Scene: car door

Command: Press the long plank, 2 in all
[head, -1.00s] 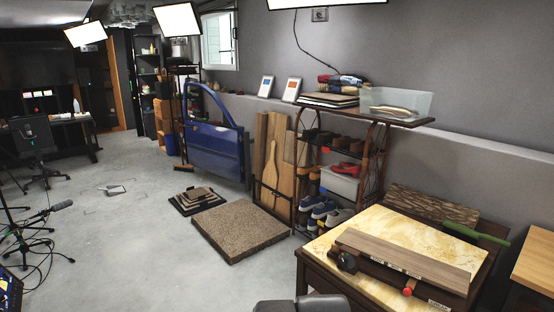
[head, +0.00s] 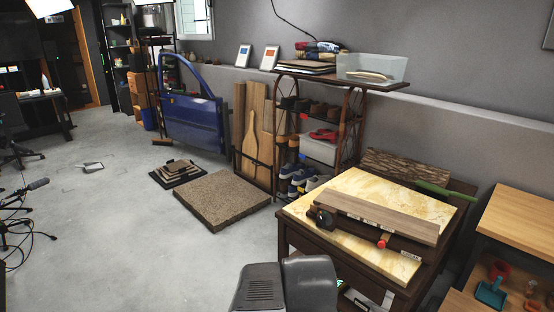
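A long grey-brown plank (head: 380,214) lies across the yellow-topped table (head: 300,212) at the right. It rests on a dark base with small white labels, a black knob at its left end and a red knob (head: 383,241) near the front right. Other tall wooden planks (head: 266,120) stand upright against the wall beside the shoe rack. Dark grey parts of my own body show at the bottom centre, in front of the table. My gripper's fingers do not show, and nothing of mine visibly touches the plank.
A bark-covered board (head: 405,168) and a green-handled thing (head: 445,191) lie at the table's back. A shoe rack (head: 330,130) stands behind it, a wooden shelf unit (head: 520,222) to its right. A thick brown slab (head: 222,200) lies on the floor; open floor is at left.

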